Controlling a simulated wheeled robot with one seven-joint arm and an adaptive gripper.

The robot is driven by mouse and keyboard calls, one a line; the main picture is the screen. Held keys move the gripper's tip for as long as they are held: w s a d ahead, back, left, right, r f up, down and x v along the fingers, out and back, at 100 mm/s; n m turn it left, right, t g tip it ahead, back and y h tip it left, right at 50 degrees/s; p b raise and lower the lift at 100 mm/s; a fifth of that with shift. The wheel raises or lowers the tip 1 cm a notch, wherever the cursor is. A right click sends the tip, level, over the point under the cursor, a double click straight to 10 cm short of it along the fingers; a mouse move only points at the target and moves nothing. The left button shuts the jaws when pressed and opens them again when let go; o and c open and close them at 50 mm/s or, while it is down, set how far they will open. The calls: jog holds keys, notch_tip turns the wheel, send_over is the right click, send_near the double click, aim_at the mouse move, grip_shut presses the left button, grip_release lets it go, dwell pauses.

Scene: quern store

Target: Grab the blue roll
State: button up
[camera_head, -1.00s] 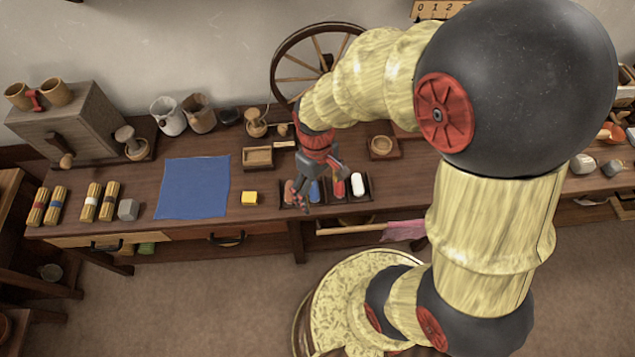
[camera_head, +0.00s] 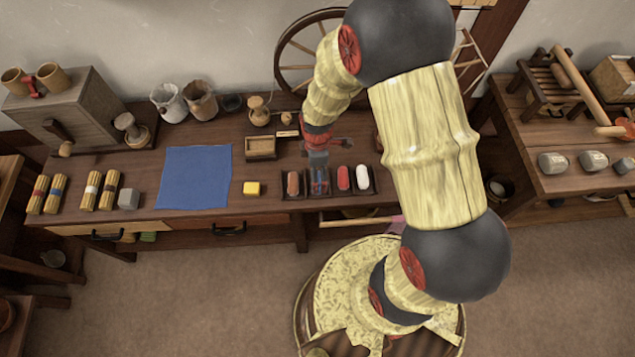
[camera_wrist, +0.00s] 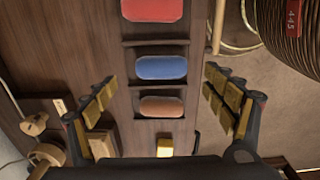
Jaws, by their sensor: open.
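The blue roll (camera_wrist: 162,68) lies in one compartment of a dark wooden rack in the wrist view, between a red roll (camera_wrist: 153,9) and a brown roll (camera_wrist: 161,106). In the head view the blue roll (camera_head: 320,178) is partly hidden by my gripper (camera_head: 319,172), which is over the rack. In the wrist view my gripper (camera_wrist: 164,108) is open and empty, its fingers wide apart on either side of the rack. The blue roll shows between the fingers, a little beyond the tips in the picture. No contact shows.
A wooden tray (camera_head: 261,147) stands behind. A white roll (camera_head: 363,176) sits at the rack's right end. The bench's front edge is close to the rack.

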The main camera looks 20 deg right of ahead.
notch_tip(320, 180, down, 5)
jog(key=shift+s+f+b, duration=0.1)
jog(key=shift+b, duration=1.1)
jog(key=c, duration=1)
